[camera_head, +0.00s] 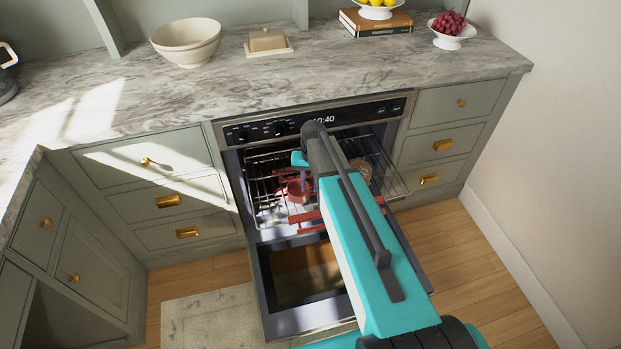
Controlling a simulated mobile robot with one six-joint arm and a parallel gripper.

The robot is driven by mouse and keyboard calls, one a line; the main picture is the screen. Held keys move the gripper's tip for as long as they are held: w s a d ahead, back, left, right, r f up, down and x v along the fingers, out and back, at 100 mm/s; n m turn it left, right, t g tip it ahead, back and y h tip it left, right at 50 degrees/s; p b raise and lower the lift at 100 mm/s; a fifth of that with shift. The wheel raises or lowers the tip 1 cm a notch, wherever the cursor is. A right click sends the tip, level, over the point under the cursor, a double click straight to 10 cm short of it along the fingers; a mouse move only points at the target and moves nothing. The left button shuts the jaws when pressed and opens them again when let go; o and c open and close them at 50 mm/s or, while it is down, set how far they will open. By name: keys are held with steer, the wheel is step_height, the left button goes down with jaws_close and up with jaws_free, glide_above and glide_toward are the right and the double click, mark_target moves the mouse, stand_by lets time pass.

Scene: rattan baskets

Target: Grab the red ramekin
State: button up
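The red ramekin (298,190) appears to be the small red round dish on the wire rack inside the open oven, left of my arm. My arm reaches from the lower right up to a dark joint in front of the oven's control panel. The arm covers the middle of the oven opening. My gripper's fingertips cannot be made out; the arm hides that end. Whether anything touches the ramekin cannot be seen.
The oven door (298,322) is folded down. Red strips (307,216) lie near the rack front. A brownish round item (360,172) is right of my arm. Drawers (168,201) flank the oven. A bowl (187,45), butter dish (268,42), books (375,24) and fruit bowl (452,40) stand on the counter.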

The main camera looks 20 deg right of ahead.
mark_target(299, 192)
steer(key=shift+a+f, duration=0.1)
steer(key=shift+f, duration=1.3)
jaws_close()
